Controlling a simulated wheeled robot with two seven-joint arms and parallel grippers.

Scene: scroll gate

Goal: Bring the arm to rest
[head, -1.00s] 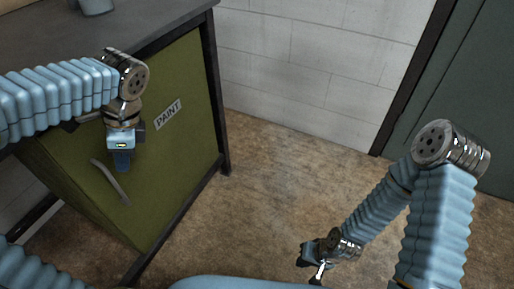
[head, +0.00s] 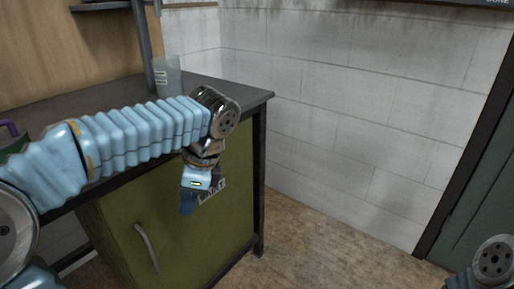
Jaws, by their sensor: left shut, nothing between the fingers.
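My left arm comes in from the left, over the front edge of the dark workbench. My left gripper (head: 188,204) points down in front of the green cabinet door and is shut, with nothing seen in it.
A translucent cup (head: 167,77) stands on the workbench (head: 240,92) by a dark post. A container with a purple handle (head: 9,130) is at the left edge. A white block wall (head: 350,120) is behind, a dark door frame at right. The brown floor (head: 330,255) is clear.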

